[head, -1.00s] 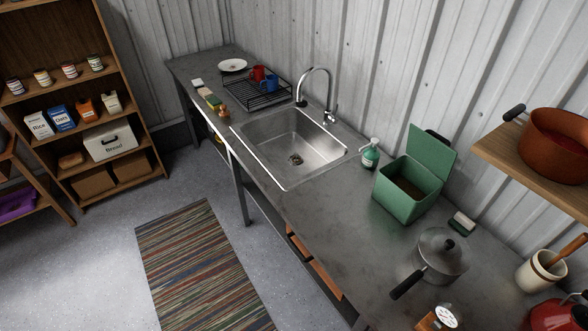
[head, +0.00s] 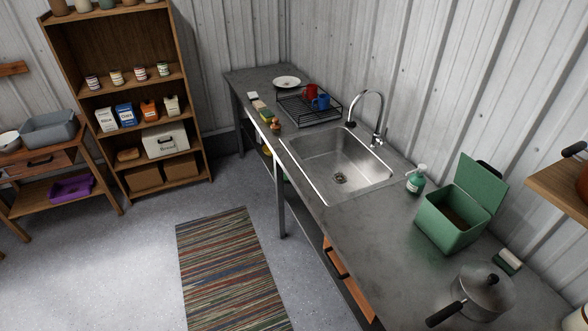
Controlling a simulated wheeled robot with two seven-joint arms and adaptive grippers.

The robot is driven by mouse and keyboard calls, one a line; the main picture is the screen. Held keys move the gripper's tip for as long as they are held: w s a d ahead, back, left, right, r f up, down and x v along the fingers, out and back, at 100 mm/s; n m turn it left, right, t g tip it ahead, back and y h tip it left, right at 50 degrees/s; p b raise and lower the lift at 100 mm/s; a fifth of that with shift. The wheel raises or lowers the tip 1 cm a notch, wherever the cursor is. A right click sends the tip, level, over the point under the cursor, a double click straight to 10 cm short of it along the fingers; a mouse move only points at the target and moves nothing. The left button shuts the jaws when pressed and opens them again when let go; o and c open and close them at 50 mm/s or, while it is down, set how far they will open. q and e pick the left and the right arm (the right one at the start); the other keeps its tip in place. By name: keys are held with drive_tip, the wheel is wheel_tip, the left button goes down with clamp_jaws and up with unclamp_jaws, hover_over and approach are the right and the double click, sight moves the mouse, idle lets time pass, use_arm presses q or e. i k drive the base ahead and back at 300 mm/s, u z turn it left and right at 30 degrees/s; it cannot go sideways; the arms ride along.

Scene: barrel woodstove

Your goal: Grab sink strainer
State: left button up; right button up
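The sink strainer (head: 340,178) is a small, dark-centred metal piece at the drain in the floor of the steel sink (head: 322,151). It is small in the head view, so its details are hard to make out. The sink is set into the grey metal counter (head: 345,225), with a curved faucet (head: 372,105) behind it. Neither of my grippers shows in the head view.
A dish rack (head: 308,108) with red and blue mugs stands beyond the sink. A soap bottle (head: 416,180), an open green bin (head: 452,220) and a lidded pot (head: 482,292) stand nearer on the counter. Open floor with a striped rug (head: 232,270) lies left of the counter.

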sight(340, 174)
drive_tip(key=u, duration=0.8)
drive_tip(key=i, duration=1.75)
drive_tip(key=z, duration=0.25)
